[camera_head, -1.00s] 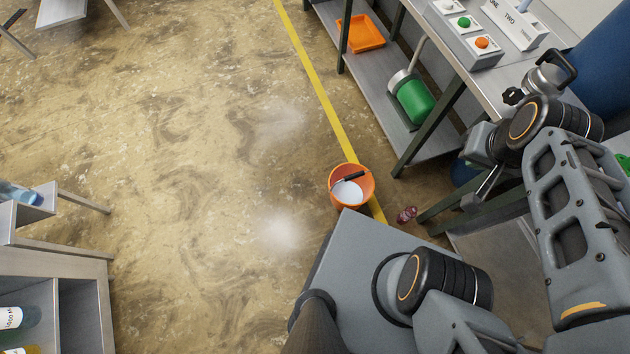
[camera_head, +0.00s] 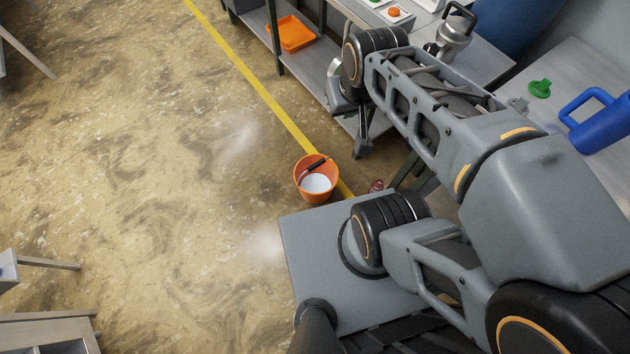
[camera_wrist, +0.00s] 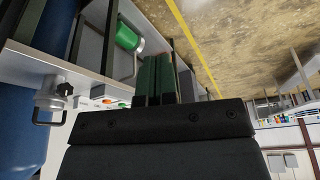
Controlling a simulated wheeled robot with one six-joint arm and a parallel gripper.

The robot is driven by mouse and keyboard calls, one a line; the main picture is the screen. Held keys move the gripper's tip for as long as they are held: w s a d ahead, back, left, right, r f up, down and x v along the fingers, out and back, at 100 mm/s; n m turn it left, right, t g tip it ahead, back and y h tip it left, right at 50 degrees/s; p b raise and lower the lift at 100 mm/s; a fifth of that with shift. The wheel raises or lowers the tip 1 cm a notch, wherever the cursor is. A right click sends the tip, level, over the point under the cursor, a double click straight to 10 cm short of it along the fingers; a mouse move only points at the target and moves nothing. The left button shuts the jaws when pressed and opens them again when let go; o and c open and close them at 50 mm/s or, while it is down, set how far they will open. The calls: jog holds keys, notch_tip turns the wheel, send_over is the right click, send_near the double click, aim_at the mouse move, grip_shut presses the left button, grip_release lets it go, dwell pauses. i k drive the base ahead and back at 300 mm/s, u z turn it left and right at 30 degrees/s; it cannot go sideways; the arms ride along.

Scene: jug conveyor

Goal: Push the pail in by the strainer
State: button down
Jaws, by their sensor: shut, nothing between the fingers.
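The orange pail (camera_head: 303,189) stands upright on the floor by the yellow line, just beyond the grey corner of my base. It holds something white and a black-handled tool; I cannot tell whether that tool is the strainer. My gripper (camera_head: 362,153) points down, to the right of the pail and apart from it, in front of the workbench's lower shelf. Its fingers are together and empty; they also show in the wrist view (camera_wrist: 156,60). The pail is not seen in the wrist view. A green canister with a metal end (camera_wrist: 127,38) shows there on the shelf; my arm hides it in the head view.
An orange tray (camera_head: 297,34) lies on the lower shelf (camera_head: 312,72). A dark red object (camera_head: 377,186) is on the floor near the bench legs. A blue jug (camera_head: 597,125) and a green piece (camera_head: 540,88) are on the right-hand table. The floor left of the pail is clear.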

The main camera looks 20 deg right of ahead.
aim_at(316, 176)
jog(key=u, duration=2.2)
jog(key=i, duration=1.55)
jog(key=z, duration=3.55)
